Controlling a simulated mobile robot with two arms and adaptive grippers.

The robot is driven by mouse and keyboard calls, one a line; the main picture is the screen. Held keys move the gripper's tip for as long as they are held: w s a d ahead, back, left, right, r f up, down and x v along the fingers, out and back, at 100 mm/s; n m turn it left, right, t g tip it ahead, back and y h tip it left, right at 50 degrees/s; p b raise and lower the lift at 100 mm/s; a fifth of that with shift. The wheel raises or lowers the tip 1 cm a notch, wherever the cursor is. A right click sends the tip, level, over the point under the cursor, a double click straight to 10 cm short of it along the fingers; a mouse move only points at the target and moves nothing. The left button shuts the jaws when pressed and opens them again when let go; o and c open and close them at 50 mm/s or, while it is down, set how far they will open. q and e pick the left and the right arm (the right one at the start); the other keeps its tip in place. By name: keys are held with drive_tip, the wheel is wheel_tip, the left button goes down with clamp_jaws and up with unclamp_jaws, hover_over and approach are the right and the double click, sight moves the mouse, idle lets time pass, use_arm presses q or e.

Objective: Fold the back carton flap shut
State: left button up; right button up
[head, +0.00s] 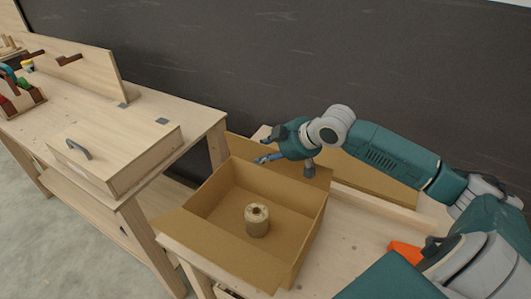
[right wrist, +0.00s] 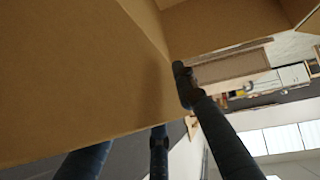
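An open brown carton (head: 309,235) stands on a wooden table, with a small tan roll (head: 257,221) inside it. A cardboard panel that looks like its back flap (head: 243,149) stands out behind the far rim, partly hidden by my right arm. My left gripper is not in view.
A wooden workbench (head: 75,110) with a drawer unit (head: 115,150) and a tool rack (head: 20,95) stands at the left. Another cardboard panel (head: 385,182) lies behind my right arm. A front flap (head: 215,248) slopes outward. A dark wall (head: 250,60) is behind.

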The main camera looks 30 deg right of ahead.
drive_tip(key=shift+s+d+r, duration=0.15)
drive_tip(key=v, duration=0.5)
drive_tip(key=shift+s, duration=0.2)
drive_tip(key=shift+v, duration=3.15)
drive_tip(key=shift+w, duration=0.1)
drive_tip(key=shift+c, duration=0.3)
